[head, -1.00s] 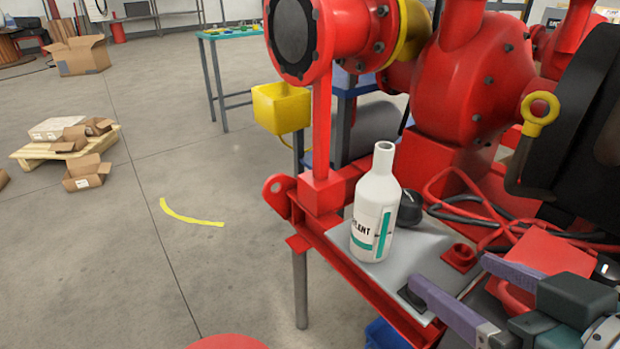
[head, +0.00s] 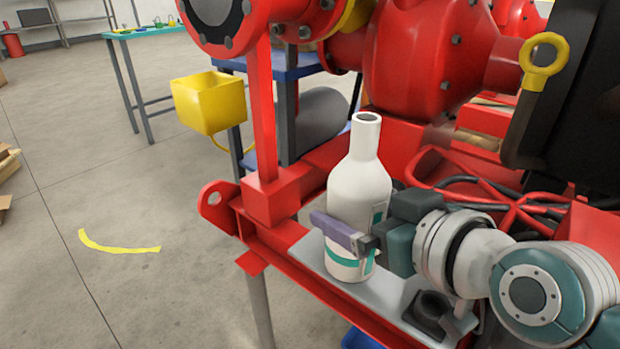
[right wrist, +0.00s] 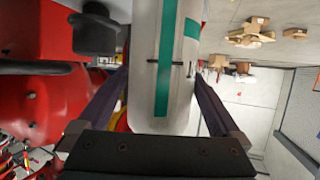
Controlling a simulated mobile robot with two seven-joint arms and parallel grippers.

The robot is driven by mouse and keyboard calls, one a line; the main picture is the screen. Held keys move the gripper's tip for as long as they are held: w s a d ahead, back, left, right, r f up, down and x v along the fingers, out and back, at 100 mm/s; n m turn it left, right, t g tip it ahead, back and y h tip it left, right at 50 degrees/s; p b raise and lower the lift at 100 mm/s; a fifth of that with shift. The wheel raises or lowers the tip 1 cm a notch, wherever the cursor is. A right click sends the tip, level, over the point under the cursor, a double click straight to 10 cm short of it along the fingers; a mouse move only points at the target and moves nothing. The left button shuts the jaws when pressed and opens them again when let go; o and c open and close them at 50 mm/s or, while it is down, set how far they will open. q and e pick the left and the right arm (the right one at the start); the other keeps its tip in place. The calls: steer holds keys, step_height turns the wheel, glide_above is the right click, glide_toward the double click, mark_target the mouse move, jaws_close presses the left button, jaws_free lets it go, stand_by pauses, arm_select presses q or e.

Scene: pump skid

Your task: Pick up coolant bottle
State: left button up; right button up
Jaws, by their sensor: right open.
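The coolant bottle (head: 358,190) is white with a teal band and stands upright on the grey plate of the red skid. My right gripper (head: 350,232) reaches it from the right, with one finger across the front of the bottle. The far finger is hidden behind the bottle in the head view. In the right wrist view the bottle (right wrist: 163,75) lies between the two open fingers (right wrist: 163,110), with a gap visible on the left side. My left gripper is not in view.
The plate (head: 312,248) is narrow and ends at the red skid rail. A black cap-like part (head: 430,308) sits on it, near my right wrist. Red pump pipework (head: 425,60) and cables (head: 470,185) stand behind. A yellow box (head: 209,102) hangs at the left.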

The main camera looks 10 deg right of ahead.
steer(key=x, duration=0.3)
steer(key=shift+w+b, duration=0.1)
steer(key=shift+b, duration=0.3)
steer(key=shift+c, duration=0.4)
steer(key=c, duration=1.2)
